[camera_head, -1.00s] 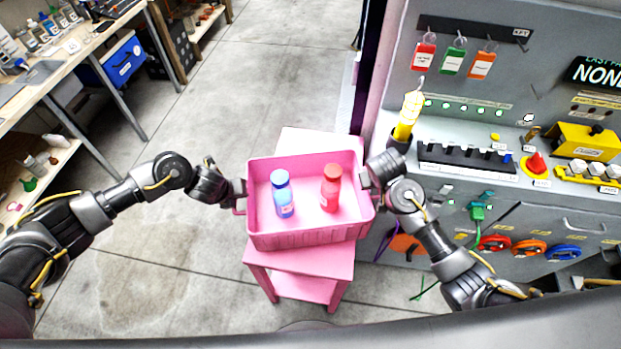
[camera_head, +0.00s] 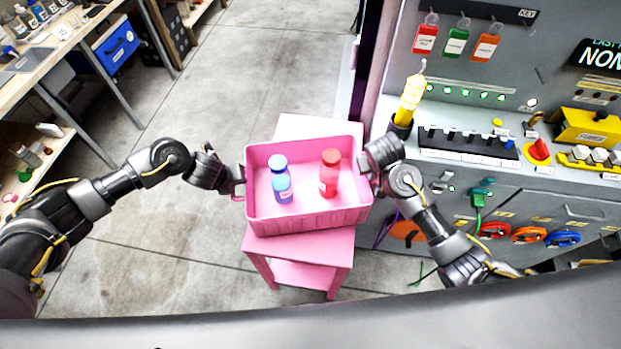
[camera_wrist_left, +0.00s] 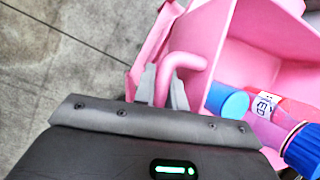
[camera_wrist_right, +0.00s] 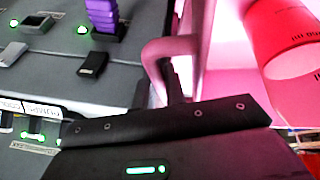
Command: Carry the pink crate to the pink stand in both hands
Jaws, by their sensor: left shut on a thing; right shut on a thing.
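The pink crate (camera_head: 300,221) appears level over the pink stand (camera_head: 298,248), slightly askew to it. I cannot tell whether it touches the stand's top. Inside stand a red bottle (camera_head: 330,173) on the right and blue-capped containers (camera_head: 281,182) on the left, partly overlapping. My left gripper (camera_head: 237,180) is shut on the crate's left handle, which shows in the left wrist view (camera_wrist_left: 182,66). My right gripper (camera_head: 370,172) is shut on the crate's right handle, which shows in the right wrist view (camera_wrist_right: 165,52). The crate hides much of the stand's top.
A grey console (camera_head: 520,200) with switches, tags and coloured cable rings stands close on the right, near my right arm. A yellow cylinder (camera_head: 410,99) stands upright on it. A workbench (camera_head: 75,45) with bottles and a blue box (camera_head: 110,48) is at upper left. Floor left of the stand is clear.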

